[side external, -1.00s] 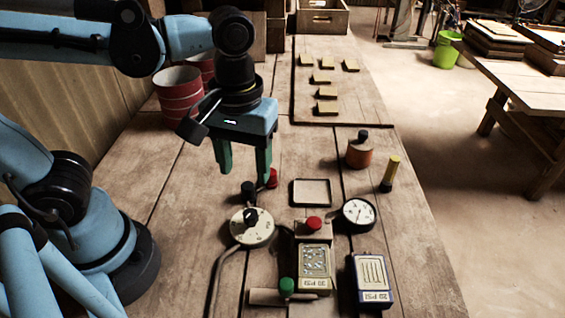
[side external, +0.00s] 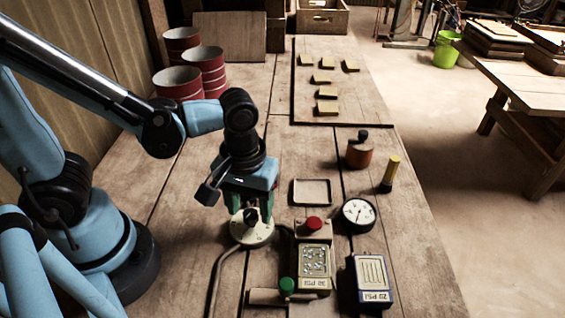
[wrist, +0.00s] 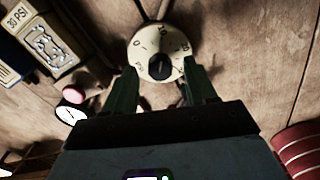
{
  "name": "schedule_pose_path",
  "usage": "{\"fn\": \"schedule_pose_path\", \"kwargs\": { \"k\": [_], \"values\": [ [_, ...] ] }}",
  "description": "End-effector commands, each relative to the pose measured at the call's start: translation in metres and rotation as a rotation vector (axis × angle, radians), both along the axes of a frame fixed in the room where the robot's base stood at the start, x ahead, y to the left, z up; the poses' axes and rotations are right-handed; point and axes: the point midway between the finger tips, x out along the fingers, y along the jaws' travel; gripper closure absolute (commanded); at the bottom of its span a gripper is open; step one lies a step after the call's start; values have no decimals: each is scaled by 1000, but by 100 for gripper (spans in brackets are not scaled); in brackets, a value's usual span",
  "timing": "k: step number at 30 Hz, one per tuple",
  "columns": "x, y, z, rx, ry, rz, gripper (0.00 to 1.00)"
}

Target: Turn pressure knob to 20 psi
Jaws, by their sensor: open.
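The pressure knob (side external: 250,217) is a black knob on a round cream dial (side external: 240,232) with printed numbers. In the wrist view the knob (wrist: 160,68) sits between my fingertips, on the lower part of the dial face (wrist: 148,50). Its pointer setting is not clear. My gripper (side external: 251,211) is open just above the dial, one green finger on each side of the knob, with no clear contact. A round white gauge (side external: 358,214) stands to the right; its reading is too small to tell.
A red button (side external: 314,223), a green button (side external: 287,285), a 30 PSI tile block (side external: 315,264) and a blue 20 PSI block (side external: 372,279) lie to the right. An empty square frame (side external: 312,181) is behind. Red cans (side external: 178,83) stand at back left.

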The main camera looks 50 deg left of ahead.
Motion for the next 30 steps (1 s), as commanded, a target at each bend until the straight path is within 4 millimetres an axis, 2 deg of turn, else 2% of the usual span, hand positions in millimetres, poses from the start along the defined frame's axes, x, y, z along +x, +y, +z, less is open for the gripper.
{"fn": "schedule_pose_path", "kwargs": {
  "k": [6,15,26,30],
  "values": [
    [0,0,-8,0,0,0,44],
    [0,0,-8,0,0,0,45],
    [0,0,-8,0,0,0,100],
    [-1,0,-8,1,0,-5,100]
  ]
}}
